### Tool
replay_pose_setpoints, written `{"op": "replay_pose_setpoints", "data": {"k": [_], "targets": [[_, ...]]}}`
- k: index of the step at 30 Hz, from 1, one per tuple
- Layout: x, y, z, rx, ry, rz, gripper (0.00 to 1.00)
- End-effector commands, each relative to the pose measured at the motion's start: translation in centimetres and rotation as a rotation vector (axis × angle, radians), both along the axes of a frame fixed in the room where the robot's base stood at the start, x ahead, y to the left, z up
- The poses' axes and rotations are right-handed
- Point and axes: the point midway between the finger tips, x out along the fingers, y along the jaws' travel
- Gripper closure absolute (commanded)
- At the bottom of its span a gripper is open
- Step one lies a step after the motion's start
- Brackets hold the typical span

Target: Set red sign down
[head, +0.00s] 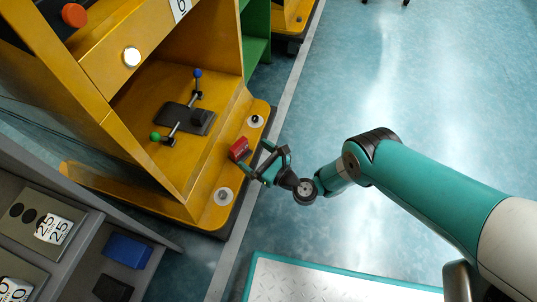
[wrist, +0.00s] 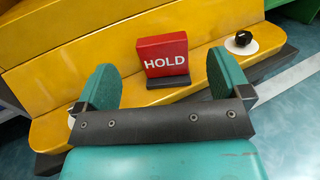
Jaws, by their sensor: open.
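The red sign (head: 239,149) stands on the front ledge of the yellow cabinet in the head view. In the wrist view the red sign (wrist: 163,56) reads "HOLD" and is upright on a dark base (wrist: 168,82) on the yellow ledge (wrist: 85,115). My gripper (head: 262,162) is just in front of the sign. In the wrist view my gripper (wrist: 165,80) is open, its two green fingers apart on either side of the sign, with visible gaps between them and the sign.
A black knob (head: 255,120) on a white disc and another white disc (head: 222,196) flank the sign on the ledge. Blue-tipped (head: 198,74) and green-tipped (head: 155,136) levers stand inside the cabinet. A grey shelf with a blue box (head: 127,250) is at lower left.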

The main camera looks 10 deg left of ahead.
Motion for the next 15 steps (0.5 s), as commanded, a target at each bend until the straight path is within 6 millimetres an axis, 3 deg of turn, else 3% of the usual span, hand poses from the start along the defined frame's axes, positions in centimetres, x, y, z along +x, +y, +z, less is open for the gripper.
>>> {"op": "replay_pose_setpoints", "data": {"k": [1,3,15], "targets": [[-0.6,-1.5,0.5,-0.004,0.009,-0.006,0.05],[-1.1,-2.3,0.6,-0.002,0.004,-0.005,0.05],[-2.2,-4.3,-0.1,-0.002,0.002,-0.002,0.05]]}}
